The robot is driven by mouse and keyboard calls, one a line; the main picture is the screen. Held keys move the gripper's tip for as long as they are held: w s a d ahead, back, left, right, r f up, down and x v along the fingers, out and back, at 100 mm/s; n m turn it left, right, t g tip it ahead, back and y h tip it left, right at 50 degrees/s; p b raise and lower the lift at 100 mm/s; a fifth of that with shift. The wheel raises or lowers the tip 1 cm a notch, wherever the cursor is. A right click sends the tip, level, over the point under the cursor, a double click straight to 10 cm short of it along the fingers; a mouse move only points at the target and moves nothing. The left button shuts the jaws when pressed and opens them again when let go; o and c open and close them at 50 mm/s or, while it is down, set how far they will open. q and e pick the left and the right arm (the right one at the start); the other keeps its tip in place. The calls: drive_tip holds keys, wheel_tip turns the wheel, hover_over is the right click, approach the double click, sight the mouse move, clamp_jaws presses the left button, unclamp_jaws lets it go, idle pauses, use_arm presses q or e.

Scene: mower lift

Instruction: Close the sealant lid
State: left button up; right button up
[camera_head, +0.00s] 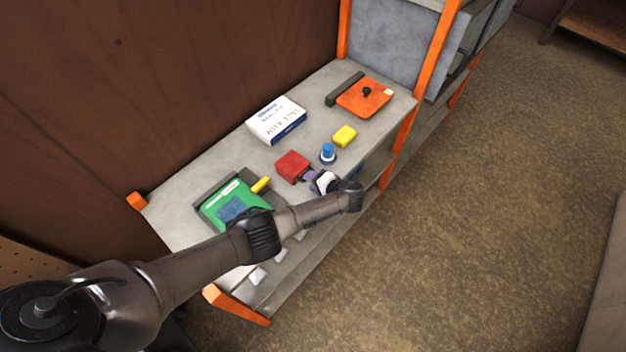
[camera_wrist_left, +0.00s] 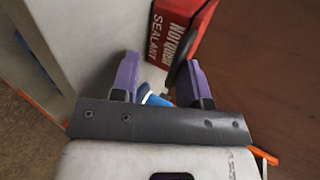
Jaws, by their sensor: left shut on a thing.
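The red sealant box (camera_head: 292,166) sits on the grey shelf and shows its lettering in the left wrist view (camera_wrist_left: 178,28). My left gripper (camera_head: 309,176) is at the right side of this box. In the left wrist view its two purple fingers (camera_wrist_left: 160,82) point toward the box. A dark rounded piece (camera_wrist_left: 181,72) beside the box, which looks like the sealant lid, lies against the inner side of the right-hand finger. The gripper is shut on it, though the contact is partly hidden. My right gripper is not in view.
A blue-topped item (camera_head: 328,153) stands close to the left gripper, with a yellow block (camera_head: 345,136) behind it. A green device (camera_head: 232,205) lies at the left, a white box (camera_head: 276,120) at the back and an orange item (camera_head: 364,97) at the far end.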

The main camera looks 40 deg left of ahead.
use_arm(q)
drive_tip(key=shift+d, duration=0.2)
drive_tip(key=v, duration=1.3)
drive_tip(key=shift+r, duration=0.2)
drive_tip(key=shift+d, duration=0.1)
